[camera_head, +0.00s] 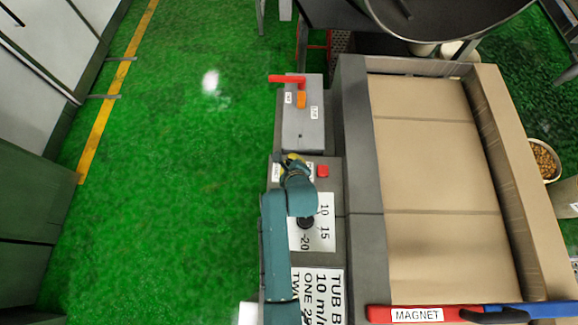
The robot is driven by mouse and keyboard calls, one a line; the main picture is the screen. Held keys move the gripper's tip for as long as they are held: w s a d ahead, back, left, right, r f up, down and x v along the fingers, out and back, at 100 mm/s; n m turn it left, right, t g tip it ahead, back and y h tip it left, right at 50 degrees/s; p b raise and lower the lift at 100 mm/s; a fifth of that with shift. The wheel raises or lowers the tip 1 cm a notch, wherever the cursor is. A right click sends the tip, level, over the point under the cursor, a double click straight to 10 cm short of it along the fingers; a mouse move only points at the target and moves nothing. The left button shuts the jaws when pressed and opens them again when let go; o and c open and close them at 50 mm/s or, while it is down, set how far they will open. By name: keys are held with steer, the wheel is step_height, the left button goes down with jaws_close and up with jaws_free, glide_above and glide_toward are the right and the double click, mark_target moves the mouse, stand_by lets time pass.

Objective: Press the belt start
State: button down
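The control panel (332,193) is a grey box beside the belt. A red button (323,171) shows on it, just right of my gripper. My gripper (291,160) is at the end of my teal arm, over the upper left part of this panel, beside a small white label. Its fingers are small and mostly hidden by the wrist, so I cannot tell whether it is open or shut, or whether it touches the panel. I see no start button; the panel surface under my gripper is hidden. A dark knob (305,222) with a numbered dial plate lies below my wrist.
A grey box with a red handle (287,79) and an orange part (301,100) stands beyond the panel. The tan belt (430,155) runs along the right between raised walls. A bar labelled MAGNET (417,314) crosses its near end. Green floor (190,190) at left is clear.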

step_height(320, 180, up, 5)
steer(key=p, duration=0.5)
stand_by(0.8)
